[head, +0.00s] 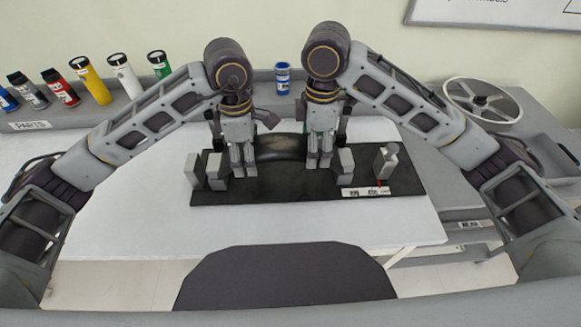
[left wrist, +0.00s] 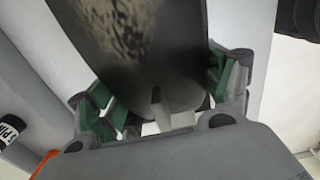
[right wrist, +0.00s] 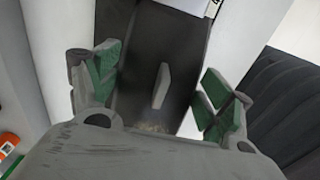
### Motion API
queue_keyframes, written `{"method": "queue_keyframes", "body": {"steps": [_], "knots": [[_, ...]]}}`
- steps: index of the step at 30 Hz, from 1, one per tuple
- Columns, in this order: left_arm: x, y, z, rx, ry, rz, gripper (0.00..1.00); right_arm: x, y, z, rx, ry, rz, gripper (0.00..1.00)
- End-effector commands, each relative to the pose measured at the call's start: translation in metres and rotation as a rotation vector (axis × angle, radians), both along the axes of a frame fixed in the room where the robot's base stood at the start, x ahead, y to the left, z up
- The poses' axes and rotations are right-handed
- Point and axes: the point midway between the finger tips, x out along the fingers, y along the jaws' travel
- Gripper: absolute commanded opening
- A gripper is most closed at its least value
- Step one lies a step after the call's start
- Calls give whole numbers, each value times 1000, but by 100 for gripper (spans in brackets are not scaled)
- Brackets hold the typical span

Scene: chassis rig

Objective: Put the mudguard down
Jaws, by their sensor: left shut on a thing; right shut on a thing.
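The mudguard (head: 280,147) is a black, curved, glossy piece spanning between my two grippers, over the dark rig board (head: 290,188). My left gripper (head: 242,168) is shut on its left end; the left wrist view shows the dark mudguard (left wrist: 140,45) between the green-padded fingers. My right gripper (head: 319,160) is shut on its right end; the right wrist view shows a dark surface between the fingers. Both grippers point down, close above the board. The fingers and arms hide the mudguard's ends, and I cannot tell whether it touches the board.
Grey upright blocks (head: 216,170) stand on the board at left and right, close to the grippers. A grey post (head: 386,160) stands at its right end. The white tabletop (head: 130,210) is clear at left.

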Motion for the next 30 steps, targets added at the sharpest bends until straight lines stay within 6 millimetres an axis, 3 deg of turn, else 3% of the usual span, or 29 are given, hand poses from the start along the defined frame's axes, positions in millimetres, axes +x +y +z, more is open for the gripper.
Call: {"method": "queue_keyframes", "body": {"steps": [6,7,12,30], "knots": [[0,0,-5,-1,-1,0,42,0,1,-5,1,0,2,43],[0,0,-5,-1,-1,0,81,0,0,-5,1,0,2,81],[0,0,-4,0,0,0,100,0,0,-4,1,0,1,100],[1,0,5,-1,-2,0,100,0,0,-4,0,0,0,100]]}}
